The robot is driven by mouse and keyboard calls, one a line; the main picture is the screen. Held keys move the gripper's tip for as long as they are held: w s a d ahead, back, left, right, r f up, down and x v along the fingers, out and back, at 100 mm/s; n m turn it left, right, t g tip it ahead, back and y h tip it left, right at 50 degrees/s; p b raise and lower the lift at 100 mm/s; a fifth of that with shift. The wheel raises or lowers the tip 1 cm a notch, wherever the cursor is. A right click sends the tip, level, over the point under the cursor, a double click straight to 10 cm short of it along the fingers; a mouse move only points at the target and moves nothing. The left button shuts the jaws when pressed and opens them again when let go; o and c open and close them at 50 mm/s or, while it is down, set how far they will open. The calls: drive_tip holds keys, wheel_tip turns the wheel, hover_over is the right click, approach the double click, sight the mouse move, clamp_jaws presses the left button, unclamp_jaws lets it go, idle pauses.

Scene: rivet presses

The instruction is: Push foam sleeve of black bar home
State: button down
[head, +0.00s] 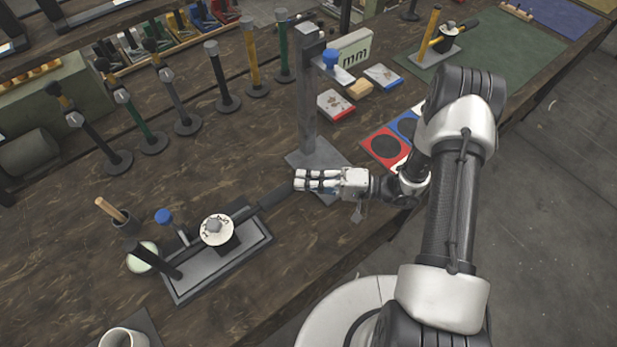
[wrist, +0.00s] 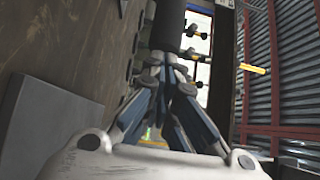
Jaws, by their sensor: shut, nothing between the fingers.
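A press with a black bar stands on a grey base plate (head: 205,275) at the lower left of the head view. Its round white dial (head: 217,229) faces up. The black bar runs out to the right and ends in a thicker dark foam sleeve (head: 274,199). My gripper (head: 298,180) is shut and empty, with its fingertips at the outer end of the sleeve. In the wrist view the sleeve (wrist: 168,24) is a dark cylinder straight ahead of the closed fingertips (wrist: 170,60). They look touching or nearly so; I cannot tell which.
A tall grey column (head: 307,100) on a flat foot stands just behind my gripper. A blue-topped post (head: 164,217) and a cup with a wooden handle (head: 126,222) are left of the press. Several upright bars line the back. The table front right of the press is clear.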

sight(293, 189)
drive_tip(key=shift+s+a, duration=0.6)
drive_tip(key=shift+a, duration=0.25)
drive_tip(key=shift+s+a, duration=0.55)
drive_tip(key=shift+a, duration=0.25)
